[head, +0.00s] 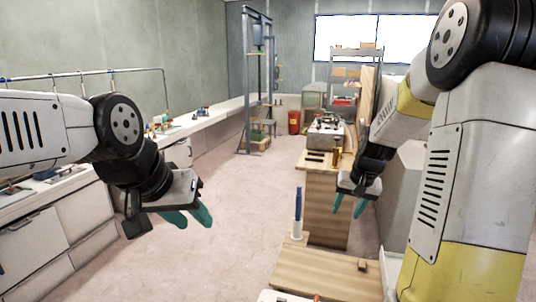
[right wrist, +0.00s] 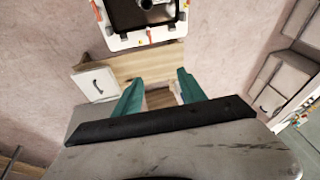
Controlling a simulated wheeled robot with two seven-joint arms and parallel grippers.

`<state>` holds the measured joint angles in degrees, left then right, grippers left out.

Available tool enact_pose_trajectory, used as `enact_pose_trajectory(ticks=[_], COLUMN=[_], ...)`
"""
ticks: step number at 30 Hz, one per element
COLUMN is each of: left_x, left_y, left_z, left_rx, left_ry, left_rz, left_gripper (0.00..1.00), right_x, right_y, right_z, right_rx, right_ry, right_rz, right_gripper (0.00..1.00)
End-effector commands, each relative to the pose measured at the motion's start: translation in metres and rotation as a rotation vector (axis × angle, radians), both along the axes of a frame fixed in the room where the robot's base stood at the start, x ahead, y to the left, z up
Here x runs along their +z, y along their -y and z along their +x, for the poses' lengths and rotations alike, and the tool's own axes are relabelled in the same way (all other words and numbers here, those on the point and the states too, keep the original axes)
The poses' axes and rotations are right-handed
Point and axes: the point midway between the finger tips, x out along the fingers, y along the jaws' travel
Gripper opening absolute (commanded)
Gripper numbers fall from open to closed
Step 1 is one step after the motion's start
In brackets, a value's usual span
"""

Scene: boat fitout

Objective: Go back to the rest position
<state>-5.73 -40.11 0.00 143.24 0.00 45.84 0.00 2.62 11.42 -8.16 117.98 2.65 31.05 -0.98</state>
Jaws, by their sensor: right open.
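My left gripper (head: 194,219) hangs at the left of the head view over the open floor. Its teal fingers are apart with nothing between them. My right gripper (head: 348,208) is right of centre in the head view, pointing down, with its teal fingers apart and empty. In the right wrist view the right gripper (right wrist: 158,92) also shows open, with wooden surfaces (right wrist: 150,64) below and between the fingers. Neither gripper is seen touching anything.
A low wooden top (head: 325,277) stands front centre, with an upright blue-topped item (head: 298,213) at its edge. A wooden cabinet (head: 323,205) stands behind it. A white counter (head: 75,185) runs along the left wall. The pink floor (head: 240,200) between is clear.

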Motion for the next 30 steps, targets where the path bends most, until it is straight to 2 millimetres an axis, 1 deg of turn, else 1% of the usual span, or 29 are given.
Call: enact_pose_trajectory(ticks=[1,3,5,6,8,9,11,12,15,18,21,25,30], left_x=[0.000,0.000,0.000,0.000,0.000,0.000,0.000,0.000,0.000,0.000,0.000,0.000,0.000], left_y=[0.000,0.000,0.000,0.000,0.000,0.000,0.000,0.000,0.000,0.000,0.000,0.000,0.000], left_z=[0.000,0.000,0.000,0.000,0.000,0.000,0.000,0.000,0.000,0.000,0.000,0.000,0.000], left_rx=[0.000,0.000,0.000,0.000,0.000,0.000,0.000,0.000,0.000,0.000,0.000,0.000,0.000], left_ry=[0.000,0.000,0.000,0.000,0.000,0.000,0.000,0.000,0.000,0.000,0.000,0.000,0.000], left_rz=[0.000,0.000,0.000,0.000,0.000,0.000,0.000,0.000,0.000,0.000,0.000,0.000,0.000], left_gripper=[0.36,0.36,0.36,0.36,0.36,0.36,0.36,0.36,0.36,0.36,0.36,0.36,0.36], right_x=[0.024,0.049,0.068,0.079,0.094,0.103,0.114,0.120,0.130,0.133,0.134,0.133,0.133], right_y=[-0.011,-0.024,-0.034,-0.041,-0.050,-0.056,-0.064,-0.069,-0.079,-0.085,-0.089,-0.091,-0.091], right_z=[-0.015,-0.037,-0.057,-0.071,-0.092,-0.107,-0.130,-0.145,-0.179,-0.206,-0.224,-0.234,-0.235], right_rx=[0.021,0.049,0.074,0.090,0.115,0.132,0.156,0.172,0.208,0.234,0.251,0.262,0.263], right_ry=[0.028,0.053,0.075,0.091,0.113,0.128,0.149,0.163,0.194,0.218,0.235,0.242,0.242], right_rz=[0.006,0.014,0.017,0.019,0.020,0.020,0.019,0.018,0.010,0.000,-0.007,-0.012,-0.012], right_gripper=[0.48,0.48,0.48,0.48,0.48,0.48,0.48,0.48,0.48,0.48,0.48,0.48,0.48])
